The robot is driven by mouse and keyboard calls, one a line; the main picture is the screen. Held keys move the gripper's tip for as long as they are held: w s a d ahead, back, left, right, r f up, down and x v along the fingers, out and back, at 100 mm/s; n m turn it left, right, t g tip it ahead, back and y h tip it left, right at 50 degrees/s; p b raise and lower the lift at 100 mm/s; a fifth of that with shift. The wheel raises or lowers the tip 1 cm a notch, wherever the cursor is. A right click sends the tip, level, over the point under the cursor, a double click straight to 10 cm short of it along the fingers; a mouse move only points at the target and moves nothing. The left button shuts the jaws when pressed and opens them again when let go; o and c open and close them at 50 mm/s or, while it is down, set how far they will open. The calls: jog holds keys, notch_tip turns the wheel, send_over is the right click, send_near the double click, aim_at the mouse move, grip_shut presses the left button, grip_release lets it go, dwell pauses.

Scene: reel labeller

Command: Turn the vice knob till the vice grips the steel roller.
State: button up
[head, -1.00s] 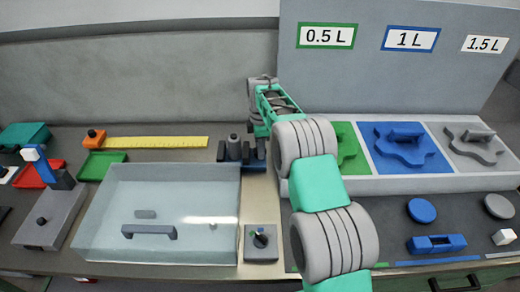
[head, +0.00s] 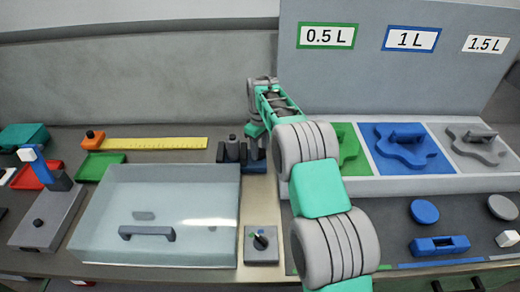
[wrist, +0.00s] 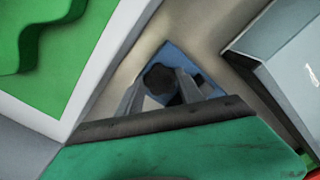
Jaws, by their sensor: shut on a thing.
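The vice (head: 230,154) stands behind the glass-topped box, left of my arm, with dark jaws and a blue base. The steel roller (head: 232,138) stands upright between its jaws; whether both jaws touch it is too small to tell. The dark, lobed vice knob (wrist: 160,78) shows in the wrist view above the blue base. My gripper (wrist: 162,84) has a finger on each side of the knob and is shut on it. In the head view my wrist partly hides the knob side of the vice.
The clear-topped box (head: 150,205) fills the bench left of the vice. A knob box (head: 261,246) stands in front. The tray rack with a green tray (head: 347,150) and a blue tray (head: 408,148) borders my arm on the right. A yellow ruler (head: 160,143) lies at the back left.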

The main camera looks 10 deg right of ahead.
aim_at(260, 152)
jog(key=shift+r+m, duration=0.1)
jog(key=shift+m, duration=0.2)
jog(key=o, duration=1.1)
notch_tip(260, 152, up, 8)
jog(key=shift+f+b, duration=0.1)
jog(key=shift+b, duration=0.5)
